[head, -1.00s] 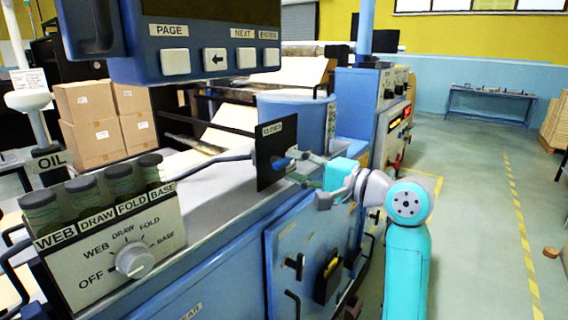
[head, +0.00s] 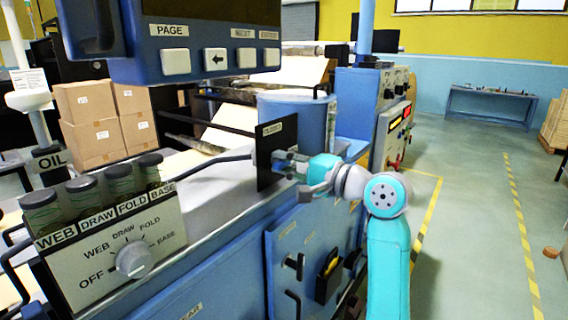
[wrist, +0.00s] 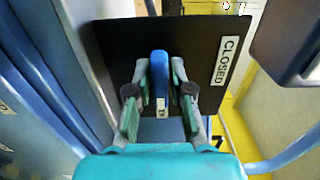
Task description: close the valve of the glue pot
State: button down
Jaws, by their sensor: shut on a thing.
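The glue pot (head: 296,112) is a blue drum on the machine top in the head view. A black plate (head: 265,172) stands upright in front of it; the wrist view shows this plate (wrist: 215,40) with a label reading CLOSED (wrist: 226,58). The blue valve handle (wrist: 159,75) lies in front of the plate, between the fingers. My gripper (wrist: 159,105) is shut on the handle, one finger on each side. In the head view my gripper (head: 290,163) is at the plate's right face and largely covers the handle.
A selector panel (head: 125,245) with a knob and several jars stands at the left front. A display box (head: 215,40) hangs above. A blue cabinet door (head: 315,250) lies below my arm.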

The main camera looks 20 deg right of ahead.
jog(key=shift+n, duration=0.3)
jog(key=n, duration=0.3)
jog(key=shift+n, duration=0.3)
jog(key=n, duration=0.4)
jog(key=shift+n, duration=0.3)
jog(key=n, duration=0.4)
jog(key=shift+n, duration=2.5)
jog(key=c, duration=1.1)
grip_release()
jog(key=shift+c, duration=0.2)
